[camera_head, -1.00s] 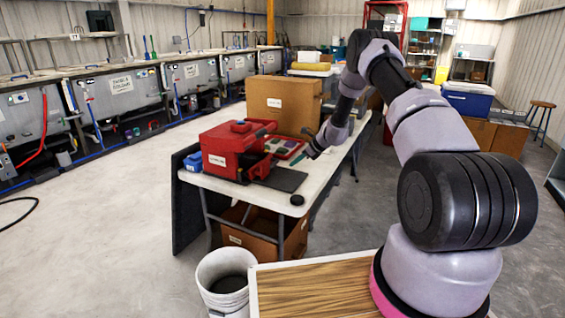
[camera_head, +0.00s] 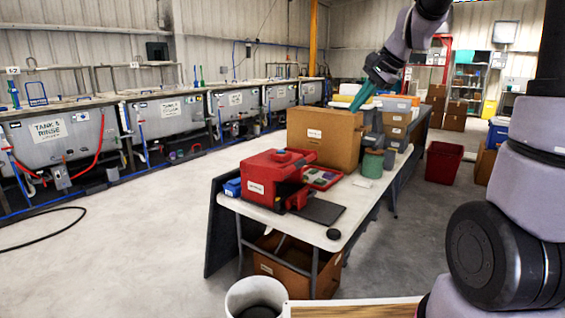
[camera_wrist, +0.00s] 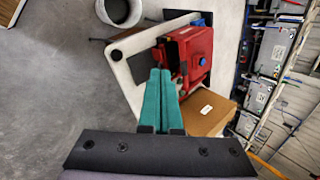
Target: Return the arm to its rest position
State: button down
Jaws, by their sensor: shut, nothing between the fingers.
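A white folding table (camera_head: 300,228) holds a red machine (camera_head: 270,182), a cardboard box (camera_head: 318,138) and a green spool (camera_head: 373,165). A white bucket (camera_head: 238,300) stands in front. A red bin (camera_head: 443,162) stands right of the table. Grey tanks (camera_head: 60,142) line the left wall.

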jog(key=s+d+r+n+t+h, duration=0.1)
jog(key=s+d+n, duration=0.1)
jog(key=s, duration=0.9)
jog(key=s+d+r+n+t+h, duration=0.1)
jog(key=s+n, duration=0.3)
jog(key=s, duration=0.8)
jog(key=shift+d+r+n+h, duration=0.3)
jog(key=shift+d+r+h, duration=0.2)
jog(key=shift+d, duration=0.1)
jog(key=shift+s, duration=0.1)
